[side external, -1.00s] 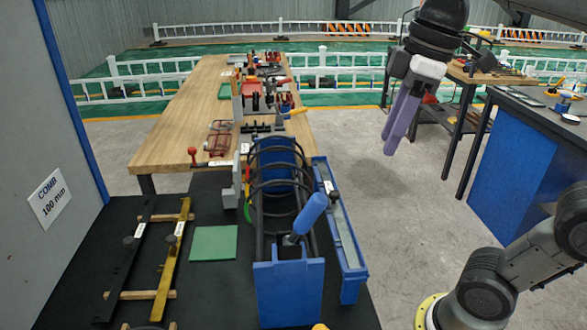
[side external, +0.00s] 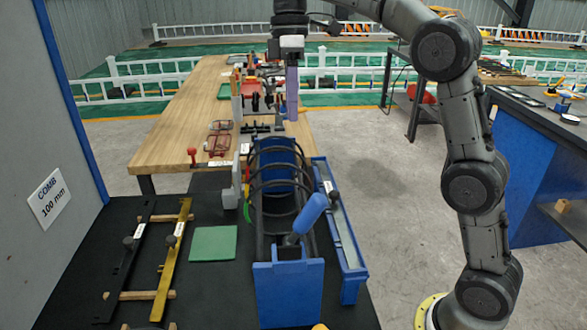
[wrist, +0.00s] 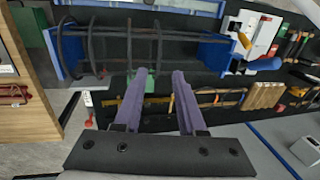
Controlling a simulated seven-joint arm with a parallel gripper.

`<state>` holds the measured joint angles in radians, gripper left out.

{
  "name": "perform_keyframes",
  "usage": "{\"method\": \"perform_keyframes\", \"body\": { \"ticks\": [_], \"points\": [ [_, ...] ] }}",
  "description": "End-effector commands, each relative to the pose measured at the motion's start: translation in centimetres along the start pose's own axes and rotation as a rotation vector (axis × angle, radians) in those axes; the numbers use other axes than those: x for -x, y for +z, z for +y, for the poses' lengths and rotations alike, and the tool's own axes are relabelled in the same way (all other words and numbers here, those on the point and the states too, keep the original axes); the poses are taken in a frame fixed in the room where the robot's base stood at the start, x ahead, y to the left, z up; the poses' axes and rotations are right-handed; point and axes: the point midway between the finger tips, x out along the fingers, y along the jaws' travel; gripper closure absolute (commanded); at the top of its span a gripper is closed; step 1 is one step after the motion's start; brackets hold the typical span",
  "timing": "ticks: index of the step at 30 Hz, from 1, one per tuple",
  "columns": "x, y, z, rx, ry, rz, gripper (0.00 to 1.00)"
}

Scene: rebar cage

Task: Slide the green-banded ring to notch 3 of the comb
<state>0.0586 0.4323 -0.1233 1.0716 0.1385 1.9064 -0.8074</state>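The rebar cage stands on the dark bench, with several dark rings around long bars between two blue end plates (side external: 288,295). A green band (side external: 247,212) shows on the left side of one ring. The rings (wrist: 128,45) also show in the wrist view, where I cannot make out the green band. A yellow notched bar (side external: 172,262) and a black bar (side external: 124,272) lie left of the cage; I cannot tell which is the comb. My gripper (side external: 292,117) points down above the cage's far end. In the wrist view its purple fingers (wrist: 159,80) are apart and empty.
A blue-handled tool (side external: 308,215) stands at the cage's near end. A blue trough (side external: 342,235) lies along its right side. A green mat (side external: 214,243) lies on the left. A "COMB 100 mm" sign (side external: 46,197) hangs on the grey panel. The wooden table (side external: 175,140) behind holds several tools.

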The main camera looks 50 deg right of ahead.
Motion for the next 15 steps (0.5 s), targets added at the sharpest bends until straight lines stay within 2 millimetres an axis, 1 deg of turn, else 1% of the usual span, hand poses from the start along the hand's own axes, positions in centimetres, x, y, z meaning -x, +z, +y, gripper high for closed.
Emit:
{"method": "perform_keyframes", "body": {
  "ticks": [5, 11, 15],
  "points": [
    [-2.1, 0.1, -0.2, 0.001, -0.002, -0.003, 0.6],
    [-5.4, 0.1, -0.2, 0.001, -0.003, -0.004, 0.6],
    [-8.0, 0.2, -0.2, 0.001, -0.002, -0.003, 0.6]
  ]
}}
